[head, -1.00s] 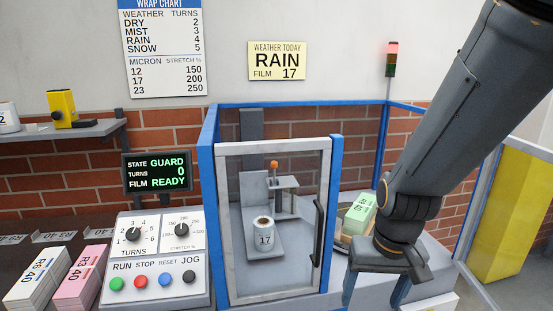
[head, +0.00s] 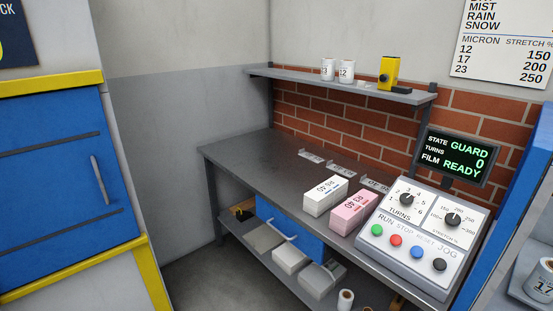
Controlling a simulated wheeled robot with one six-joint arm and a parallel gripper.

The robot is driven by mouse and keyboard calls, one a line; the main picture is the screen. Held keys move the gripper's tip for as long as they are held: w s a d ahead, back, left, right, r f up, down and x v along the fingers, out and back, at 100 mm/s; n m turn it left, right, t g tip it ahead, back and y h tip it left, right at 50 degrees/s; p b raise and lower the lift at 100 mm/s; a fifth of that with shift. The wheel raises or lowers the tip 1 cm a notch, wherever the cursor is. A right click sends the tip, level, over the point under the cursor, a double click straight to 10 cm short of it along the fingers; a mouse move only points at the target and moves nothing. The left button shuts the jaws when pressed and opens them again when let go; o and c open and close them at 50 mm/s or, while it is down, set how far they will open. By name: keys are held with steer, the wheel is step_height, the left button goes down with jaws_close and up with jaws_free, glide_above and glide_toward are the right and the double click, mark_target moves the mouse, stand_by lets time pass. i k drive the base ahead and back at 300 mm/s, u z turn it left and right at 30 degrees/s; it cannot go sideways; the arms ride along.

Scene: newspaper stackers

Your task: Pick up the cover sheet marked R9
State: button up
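I cannot make out a cover sheet marked R9 in the head view. A white bundle (head: 326,194) and a pink bundle (head: 353,210) lie side by side on the dark bench (head: 255,160). Their top labels end in 40; the small print is hard to read. Small grey label plates (head: 343,168) stand along the back of the bench, too small to read surely. The bench top left of the white bundle is bare. My gripper is out of view.
A sloped control panel (head: 430,235) stands at the bench's right end, below a screen (head: 456,155) reading GUARD. A wall shelf (head: 345,83) holds two rolls and a yellow device. A blue cabinet (head: 60,190) stands left; floor between is clear.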

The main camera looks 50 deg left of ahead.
mark_target(309, 156)
steer(key=u, duration=2.15)
steer(key=i, duration=0.85)
steer(key=u, duration=0.8)
steer(key=i, duration=1.3)
steer(key=z, duration=0.7)
steer(key=i, duration=0.9)
steer(key=z, duration=0.65)
